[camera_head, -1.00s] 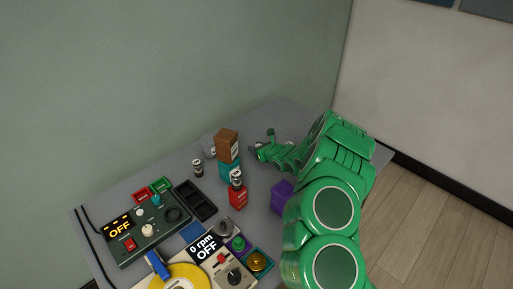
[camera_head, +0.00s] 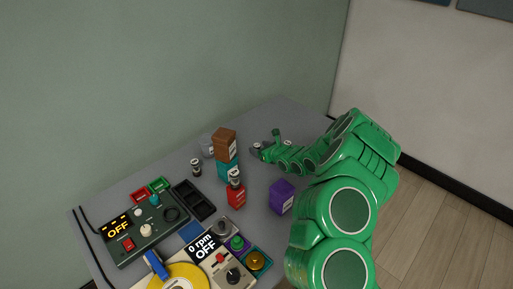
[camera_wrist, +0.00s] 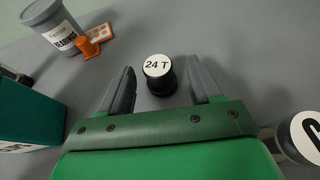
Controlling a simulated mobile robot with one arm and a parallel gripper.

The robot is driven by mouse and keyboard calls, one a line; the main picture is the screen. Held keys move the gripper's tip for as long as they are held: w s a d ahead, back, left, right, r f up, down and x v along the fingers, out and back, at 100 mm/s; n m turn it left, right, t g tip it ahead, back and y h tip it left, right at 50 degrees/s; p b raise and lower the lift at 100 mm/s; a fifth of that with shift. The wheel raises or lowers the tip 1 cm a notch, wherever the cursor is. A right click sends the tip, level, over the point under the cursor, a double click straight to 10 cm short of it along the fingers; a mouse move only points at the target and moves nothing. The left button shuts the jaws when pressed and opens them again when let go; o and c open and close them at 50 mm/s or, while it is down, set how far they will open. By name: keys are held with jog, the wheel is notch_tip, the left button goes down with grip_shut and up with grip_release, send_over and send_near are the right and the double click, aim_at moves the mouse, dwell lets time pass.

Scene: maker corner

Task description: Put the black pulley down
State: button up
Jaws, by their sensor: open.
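The black pulley (camera_wrist: 159,82), with a white "24 T" label on top, stands upright on the grey table in the wrist view. My gripper (camera_wrist: 160,84) is open around it, one finger on each side, with a visible gap to both fingers. In the head view my gripper (camera_head: 256,150) is low at the far part of the table, right of the stacked blocks. The pulley cannot be clearly made out in the head view.
A grey bearings cup (camera_wrist: 52,30) and an orange part (camera_wrist: 88,48) stand at upper left. A teal block (camera_wrist: 25,108) is close on the left. A purple block (camera_head: 281,196) stands nearer. A brown block (camera_head: 224,144) tops the stack. Bare table lies beyond the pulley.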

jog(key=shift+v, duration=3.85)
